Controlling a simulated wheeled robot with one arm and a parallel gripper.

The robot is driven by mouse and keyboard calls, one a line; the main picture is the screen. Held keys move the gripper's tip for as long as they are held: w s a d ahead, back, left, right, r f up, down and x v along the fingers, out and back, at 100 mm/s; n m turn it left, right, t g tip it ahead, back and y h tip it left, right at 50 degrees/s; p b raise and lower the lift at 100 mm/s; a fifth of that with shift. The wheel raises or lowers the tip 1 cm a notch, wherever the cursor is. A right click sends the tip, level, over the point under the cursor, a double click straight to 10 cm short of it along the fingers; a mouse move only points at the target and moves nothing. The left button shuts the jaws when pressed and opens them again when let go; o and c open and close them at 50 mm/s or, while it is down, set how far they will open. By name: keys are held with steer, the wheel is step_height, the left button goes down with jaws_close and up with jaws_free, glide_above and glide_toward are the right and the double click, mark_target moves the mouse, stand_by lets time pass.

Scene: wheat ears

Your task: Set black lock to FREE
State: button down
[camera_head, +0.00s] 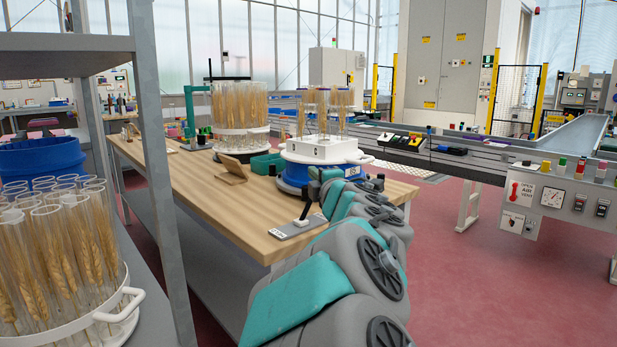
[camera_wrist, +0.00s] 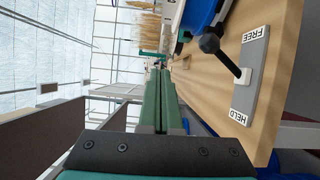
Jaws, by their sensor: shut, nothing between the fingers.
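The black lock is a lever with a round black knob (camera_wrist: 209,43), set on a grey plate (camera_wrist: 246,88) on the wooden bench. The plate is marked FREE at one end and HELD at the other. In the wrist view the lever leans toward the FREE end. In the head view the black lever (camera_head: 305,211) stands on the plate (camera_head: 297,228), tilted right, away from the HELD label. My gripper (camera_wrist: 162,72) has its green fingers together, empty, to the left of the knob and apart from it. My arm hides the fingers in the head view.
A blue and white turntable (camera_head: 293,172) with glass tubes of wheat ears stands just behind the lock. A wooden stand (camera_head: 231,170) and a green tray (camera_head: 266,164) are to its left. The bench top (camera_head: 200,190) left of the lock is clear. A grey shelf (camera_head: 160,150) stands nearer, at left.

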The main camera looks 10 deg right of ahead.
steer(key=shift+s+d+r, duration=0.2)
steer(key=shift+s, duration=0.35)
steer(key=shift+s+d+r, duration=0.15)
steer(key=shift+s+r, duration=0.05)
steer(key=shift+s, duration=0.3)
